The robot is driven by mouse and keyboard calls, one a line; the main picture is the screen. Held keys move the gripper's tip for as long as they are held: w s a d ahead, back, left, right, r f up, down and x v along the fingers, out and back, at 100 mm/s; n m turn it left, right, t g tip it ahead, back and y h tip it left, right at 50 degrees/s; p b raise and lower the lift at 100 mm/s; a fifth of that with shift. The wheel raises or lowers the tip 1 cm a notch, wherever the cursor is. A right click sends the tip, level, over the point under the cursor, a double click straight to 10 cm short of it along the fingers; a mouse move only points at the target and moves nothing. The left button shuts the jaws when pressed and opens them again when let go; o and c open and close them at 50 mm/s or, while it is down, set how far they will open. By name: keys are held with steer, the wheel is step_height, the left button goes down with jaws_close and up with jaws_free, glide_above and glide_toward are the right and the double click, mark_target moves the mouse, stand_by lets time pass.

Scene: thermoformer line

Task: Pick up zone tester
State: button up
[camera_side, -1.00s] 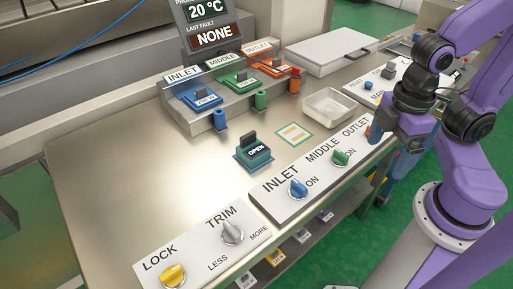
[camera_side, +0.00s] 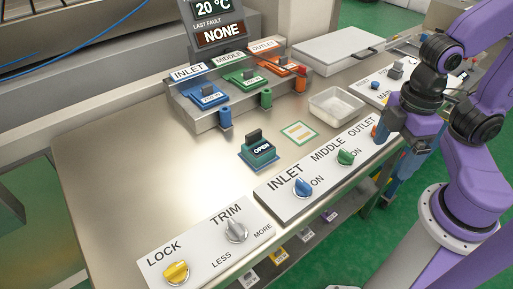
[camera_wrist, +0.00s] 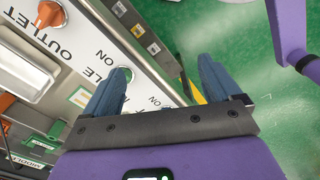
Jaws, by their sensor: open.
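A small dark green block with a black grip on top and a display reading OPEN, which looks like the zone tester (camera_side: 259,155), stands upright on the bench in the middle of the side view. I cannot make it out clearly in the wrist view. My gripper (camera_side: 398,165) is well to its right, over the bench's front edge near the OUTLET end of the switch panel. Its two blue fingers are spread apart in the wrist view (camera_wrist: 162,66), with nothing held between them. The fingers partly cover the panel there.
A stepped rack (camera_side: 195,124) with blue, green and orange zone units stands behind the tester. A switch panel (camera_side: 280,207) with upright knobs lies in front of it. An empty tray (camera_side: 337,104) and a flat grey case (camera_side: 338,52) are to the right. The bench left of the tester is clear.

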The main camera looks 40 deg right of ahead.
steer(key=shift+o, duration=0.4)
step_height(320, 180, up, 8)
steer(key=n, duration=0.5)
glide_above(257, 147)
steer(key=f, duration=1.1)
steer(key=shift+d, duration=0.4)
steer(key=shift+a+f, duration=0.2)
steer(key=shift+f, duration=1.15)
steer(key=shift+a+f, duration=0.15)
steer(key=shift+f, duration=1.2)
steer(key=c, duration=1.3)
steer(key=shift+r, duration=0.1)
steer(key=shift+c, duration=0.2)
